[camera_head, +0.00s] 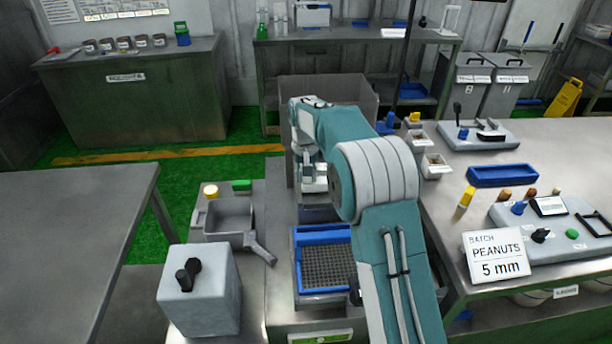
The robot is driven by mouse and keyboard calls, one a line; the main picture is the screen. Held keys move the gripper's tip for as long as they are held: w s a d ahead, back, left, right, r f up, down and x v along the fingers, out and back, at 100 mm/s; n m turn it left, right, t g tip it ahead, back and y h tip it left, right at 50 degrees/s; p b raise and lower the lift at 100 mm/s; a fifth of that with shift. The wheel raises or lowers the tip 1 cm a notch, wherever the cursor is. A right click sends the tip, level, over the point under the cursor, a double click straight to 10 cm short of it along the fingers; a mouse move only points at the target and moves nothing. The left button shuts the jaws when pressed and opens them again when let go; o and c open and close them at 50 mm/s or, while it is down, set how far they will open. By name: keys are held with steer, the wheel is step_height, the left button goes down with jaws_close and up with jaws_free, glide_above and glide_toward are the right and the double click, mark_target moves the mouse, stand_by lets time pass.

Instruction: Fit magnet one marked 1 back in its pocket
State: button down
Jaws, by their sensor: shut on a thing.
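My gripper (312,182) points down at the end of my teal and white arm, in the middle of the head view, just in front of a large grey open bin. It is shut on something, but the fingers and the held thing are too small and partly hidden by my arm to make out. I cannot make out the mark 1, a magnet or its pocket. Below the gripper, nearer to me, is a blue-rimmed tray with a dark mesh (326,267), set in the grey machine; my arm covers its right side.
The large grey bin (352,90) stands behind my gripper. A grey box with a black knob (203,290) and a small metal trough (228,216) stand left. The right table holds a control box, a blue tray (502,175) and a PEANUTS 5 mm sign (494,255). The left table (60,230) is bare.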

steer(key=shift+f, duration=1.6)
steer(key=shift+c, duration=1.6)
jaws_free()
steer(key=r, duration=1.1)
steer(key=shift+a+r, duration=0.1)
steer(key=shift+a, duration=0.1)
steer(key=shift+r, duration=0.35)
